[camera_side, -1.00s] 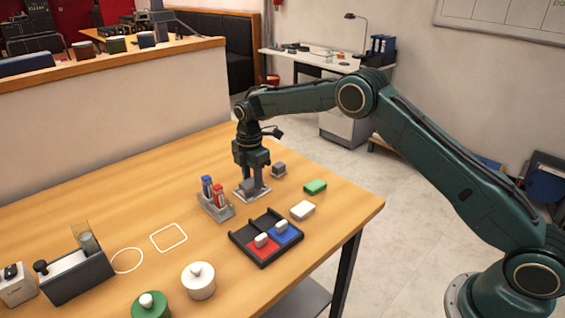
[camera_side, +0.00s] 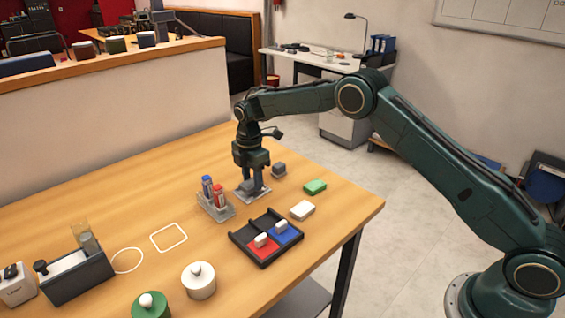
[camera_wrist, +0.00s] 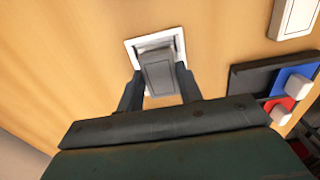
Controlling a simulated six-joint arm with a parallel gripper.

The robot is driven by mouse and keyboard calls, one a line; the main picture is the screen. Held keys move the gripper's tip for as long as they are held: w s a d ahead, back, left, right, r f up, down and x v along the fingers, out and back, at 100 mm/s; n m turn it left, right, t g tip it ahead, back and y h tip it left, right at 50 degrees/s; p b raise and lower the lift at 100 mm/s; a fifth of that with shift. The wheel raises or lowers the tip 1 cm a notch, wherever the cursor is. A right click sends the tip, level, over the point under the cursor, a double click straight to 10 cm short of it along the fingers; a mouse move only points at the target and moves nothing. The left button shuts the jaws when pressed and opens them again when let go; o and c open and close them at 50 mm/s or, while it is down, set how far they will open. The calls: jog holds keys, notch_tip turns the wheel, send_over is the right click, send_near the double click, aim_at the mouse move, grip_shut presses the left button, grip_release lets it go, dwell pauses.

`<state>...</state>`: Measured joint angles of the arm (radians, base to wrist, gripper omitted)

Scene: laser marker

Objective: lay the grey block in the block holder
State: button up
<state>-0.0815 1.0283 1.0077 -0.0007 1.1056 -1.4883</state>
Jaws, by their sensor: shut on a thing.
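My gripper (camera_wrist: 159,82) is shut on the grey block (camera_wrist: 158,72), with one finger on each side of it. The block is over the block holder (camera_wrist: 180,42), a pale square frame with a dark inside showing at the far edge. The block looks slightly turned against the frame. In the side view my gripper (camera_side: 252,184) points down at the holder (camera_side: 242,196), and the block (camera_side: 249,184) is low between the fingers. I cannot tell whether the block touches the holder's floor.
A rack with red and blue markers (camera_side: 216,208) stands close left of the holder. A small dark grey piece (camera_side: 279,169), a green block (camera_side: 315,187) and a white block (camera_side: 302,210) lie to the right. A black tray (camera_side: 240,240) with red and blue compartments lies in front.

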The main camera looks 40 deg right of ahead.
jog(key=shift+f, duration=0.4)
dwell(1.0)
jog(key=o, duration=1.1)
jog(key=shift+c, duration=0.2)
jog(key=shift+r, duration=0.15)
notch_tip(320, 180, up, 14)
jog(key=shift+f, duration=0.2)
